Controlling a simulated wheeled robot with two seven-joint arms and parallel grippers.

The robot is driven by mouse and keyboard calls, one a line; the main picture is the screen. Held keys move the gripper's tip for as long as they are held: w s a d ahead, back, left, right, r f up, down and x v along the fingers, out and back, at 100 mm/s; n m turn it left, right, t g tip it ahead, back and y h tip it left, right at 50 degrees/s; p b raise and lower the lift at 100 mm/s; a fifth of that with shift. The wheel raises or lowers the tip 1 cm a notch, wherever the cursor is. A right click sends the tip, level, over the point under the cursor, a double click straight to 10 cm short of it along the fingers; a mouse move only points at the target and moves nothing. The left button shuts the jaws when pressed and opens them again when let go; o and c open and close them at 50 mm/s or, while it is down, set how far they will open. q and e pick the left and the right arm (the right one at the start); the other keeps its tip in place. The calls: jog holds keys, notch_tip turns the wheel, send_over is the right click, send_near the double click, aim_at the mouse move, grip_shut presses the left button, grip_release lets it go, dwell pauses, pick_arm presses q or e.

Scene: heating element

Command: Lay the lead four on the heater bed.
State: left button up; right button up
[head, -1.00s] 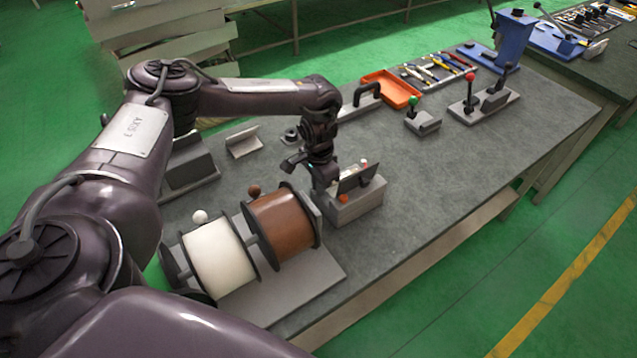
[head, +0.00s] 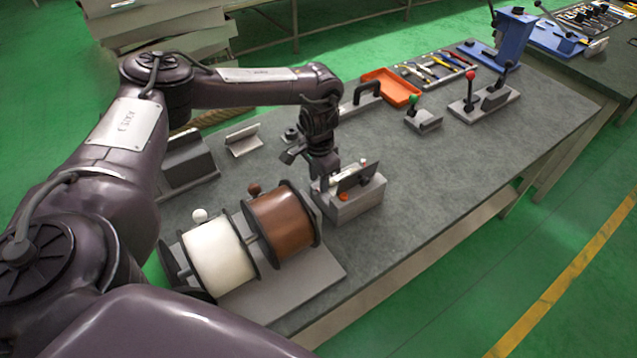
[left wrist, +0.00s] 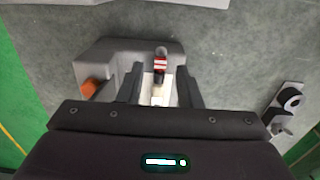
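My left gripper (head: 326,176) points down over the back left side of a grey block (head: 352,210) with an upright dark plate (head: 358,176). In the left wrist view the gripper (left wrist: 160,97) has its two fingers apart. Between and just beyond them are a pale part (left wrist: 158,90) and a small red-and-white banded piece (left wrist: 160,63). I cannot tell whether the fingers touch either, nor which piece is lead four or which surface is the heater bed. An orange piece (left wrist: 91,88) sits at the block's left there. My right gripper is not in view.
A white spool (head: 218,257) and a brown spool (head: 281,222) stand on a plate in front. Grey brackets (head: 244,141) are behind. An orange tray (head: 393,87), tools and lever fixtures (head: 470,105) lie farther right. The bench right of the block is clear.

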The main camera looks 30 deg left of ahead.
pick_arm(q)
notch_tip(320, 180, up, 10)
jog(key=shift+r, duration=0.25)
dwell(0.5)
